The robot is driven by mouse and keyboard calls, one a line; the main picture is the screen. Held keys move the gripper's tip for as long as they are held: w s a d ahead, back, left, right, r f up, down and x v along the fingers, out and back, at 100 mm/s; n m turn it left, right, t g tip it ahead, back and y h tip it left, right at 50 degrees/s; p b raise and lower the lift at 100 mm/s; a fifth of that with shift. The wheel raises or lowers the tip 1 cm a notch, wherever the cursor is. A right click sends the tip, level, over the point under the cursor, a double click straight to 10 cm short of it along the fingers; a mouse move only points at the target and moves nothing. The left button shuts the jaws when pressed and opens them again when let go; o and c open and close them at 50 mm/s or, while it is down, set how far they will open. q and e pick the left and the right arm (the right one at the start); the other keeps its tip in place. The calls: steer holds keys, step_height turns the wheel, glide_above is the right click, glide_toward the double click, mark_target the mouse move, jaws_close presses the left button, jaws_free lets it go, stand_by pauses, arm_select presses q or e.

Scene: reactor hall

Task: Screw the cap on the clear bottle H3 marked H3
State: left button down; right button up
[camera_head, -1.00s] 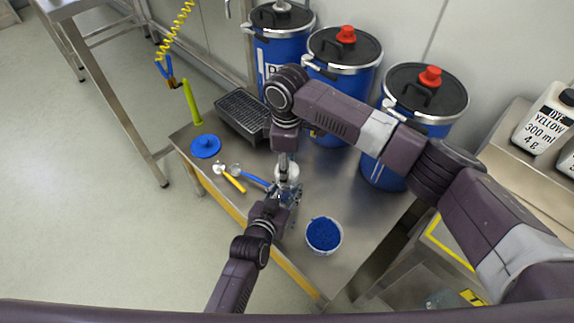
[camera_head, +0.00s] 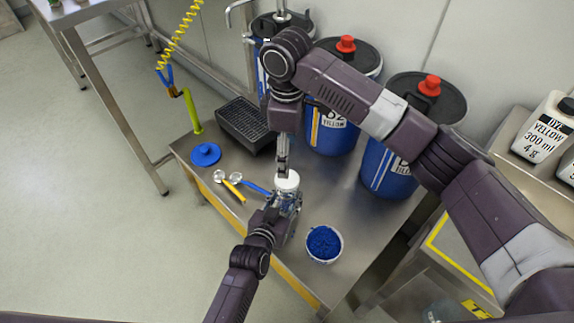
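The clear bottle (camera_head: 293,202) stands near the front edge of the steel table, with a white cap (camera_head: 287,182) at its top. No H3 mark is legible, and whether the cap is seated cannot be told. My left gripper (camera_head: 284,203) comes in from the lower left and is closed around the bottle's body, hiding part of it. My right gripper (camera_head: 284,168) points straight down over the cap. Its fingers look narrow, edge-on, with their tips at or just above the cap; their grip cannot be made out.
A white tub of blue granules (camera_head: 324,243) stands right of the bottle. Two small spoons (camera_head: 229,187), a blue lid (camera_head: 205,154) and a black drip tray (camera_head: 245,125) lie to the left. Blue drums (camera_head: 390,170) line the back.

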steer(key=shift+r, duration=1.45)
